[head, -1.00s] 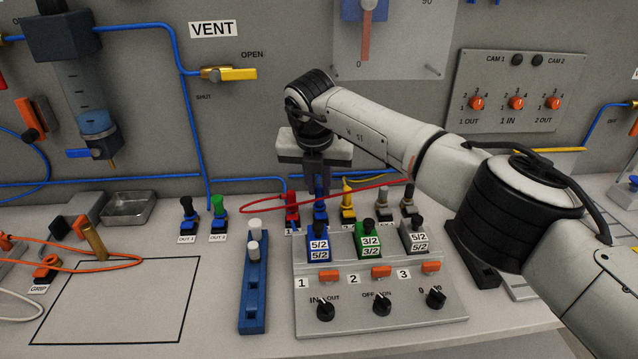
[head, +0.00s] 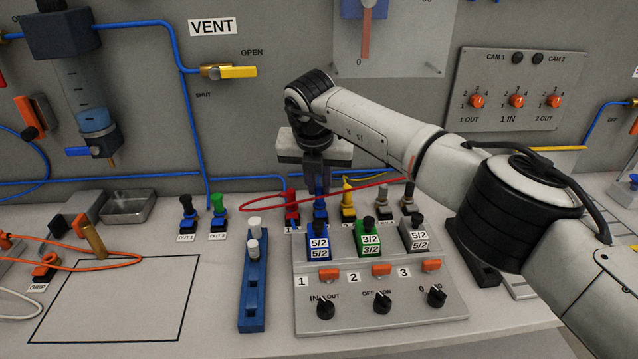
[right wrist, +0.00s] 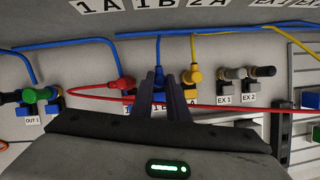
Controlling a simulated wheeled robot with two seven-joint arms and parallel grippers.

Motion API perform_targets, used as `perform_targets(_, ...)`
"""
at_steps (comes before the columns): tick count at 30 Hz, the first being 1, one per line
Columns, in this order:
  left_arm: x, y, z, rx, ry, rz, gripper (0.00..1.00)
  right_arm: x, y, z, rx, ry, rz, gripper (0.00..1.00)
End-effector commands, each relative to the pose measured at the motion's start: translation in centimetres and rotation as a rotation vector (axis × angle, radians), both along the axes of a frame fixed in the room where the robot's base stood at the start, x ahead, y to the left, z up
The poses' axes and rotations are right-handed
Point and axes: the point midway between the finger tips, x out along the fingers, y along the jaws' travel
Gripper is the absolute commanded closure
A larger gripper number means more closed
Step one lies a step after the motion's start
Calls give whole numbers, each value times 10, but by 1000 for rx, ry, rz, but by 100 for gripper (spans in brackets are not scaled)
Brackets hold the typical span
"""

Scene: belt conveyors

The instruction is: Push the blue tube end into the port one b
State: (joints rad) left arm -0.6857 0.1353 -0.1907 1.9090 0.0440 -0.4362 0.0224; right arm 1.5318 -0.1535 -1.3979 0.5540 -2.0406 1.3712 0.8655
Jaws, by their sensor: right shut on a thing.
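My right gripper (head: 318,186) points down behind the valve panel, its dark fingers shut on the blue tube end (head: 321,203). In the right wrist view the fingertips (right wrist: 159,72) close around the blue tube end (right wrist: 159,78), with its blue tube rising behind. A blue port block (right wrist: 160,97), in the place of port one b, sits just below, between the red and yellow ones. The fingers partly hide the block and its label, so how deep the end sits cannot be told. My left gripper is out of view.
A red tube end (right wrist: 124,83) stands close left and a yellow one (right wrist: 192,75) close right. A red tube (head: 370,188) crosses near the fingers. The valve panel (head: 385,311) with knobs stands in front. The outlined table area (head: 120,300) is clear.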

Motion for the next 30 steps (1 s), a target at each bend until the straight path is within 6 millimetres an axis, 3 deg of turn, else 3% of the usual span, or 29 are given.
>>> perform_targets(13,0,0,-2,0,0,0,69,-1,0,-4,0,4,0,100)
perform_targets(14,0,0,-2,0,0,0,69,-1,0,-4,0,4,0,82)
perform_targets(17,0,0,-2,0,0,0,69,-1,0,-4,0,4,0,66)
perform_targets(23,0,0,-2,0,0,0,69,0,0,-3,0,2,0,64)
perform_targets(26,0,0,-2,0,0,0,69,0,0,-3,0,2,0,50)
perform_targets(30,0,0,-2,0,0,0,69,0,0,-3,0,1,0,48)
